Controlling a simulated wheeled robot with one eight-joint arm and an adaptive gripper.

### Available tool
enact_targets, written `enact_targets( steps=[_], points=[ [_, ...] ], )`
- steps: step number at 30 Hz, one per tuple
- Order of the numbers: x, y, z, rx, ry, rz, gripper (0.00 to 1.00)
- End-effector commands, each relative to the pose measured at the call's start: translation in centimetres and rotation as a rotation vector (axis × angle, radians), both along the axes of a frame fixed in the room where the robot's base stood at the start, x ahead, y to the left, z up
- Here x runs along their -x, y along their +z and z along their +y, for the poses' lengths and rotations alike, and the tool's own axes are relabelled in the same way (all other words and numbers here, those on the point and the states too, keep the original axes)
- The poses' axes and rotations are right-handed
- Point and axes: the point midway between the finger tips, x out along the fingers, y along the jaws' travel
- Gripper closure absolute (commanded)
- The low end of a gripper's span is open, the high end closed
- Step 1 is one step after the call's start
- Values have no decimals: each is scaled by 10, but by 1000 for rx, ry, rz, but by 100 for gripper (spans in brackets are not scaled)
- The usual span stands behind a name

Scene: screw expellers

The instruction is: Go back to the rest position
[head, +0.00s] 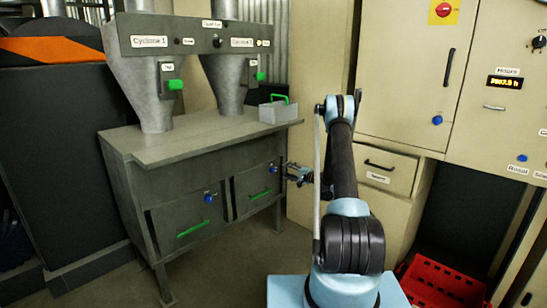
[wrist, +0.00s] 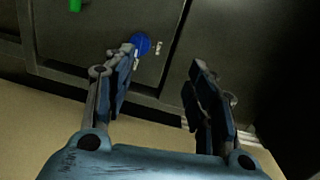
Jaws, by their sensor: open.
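My gripper (head: 300,174) is in front of the grey cyclone bench, close to its right drawer front, at the right end. In the wrist view its two fingers (wrist: 163,88) are spread apart with nothing between them. A blue knob (wrist: 140,44) shows behind the left finger in the wrist view, and it also shows on the right drawer in the head view (head: 272,168). The gripper appears apart from the knob. My arm reaches up from my base and bends down to the left toward the bench.
The grey bench (head: 200,140) carries two cyclone hoppers (head: 145,80) and a small grey box with a green handle (head: 280,109). The left drawer has a green handle (head: 193,229). Beige cabinets (head: 408,65) stand at right, with a red crate (head: 440,285) on the floor. Floor before the bench is clear.

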Motion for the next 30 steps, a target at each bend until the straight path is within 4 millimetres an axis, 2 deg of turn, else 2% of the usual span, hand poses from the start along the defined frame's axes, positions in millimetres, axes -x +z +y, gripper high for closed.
enact_targets(
  steps=[3,14,23,30],
  points=[
    [8,29,6,55,21,8,49],
    [45,104,23,221,84,37,49],
    [92,156,31,359,133,65,49],
    [139,190,35,468,173,89,49]
  ],
)
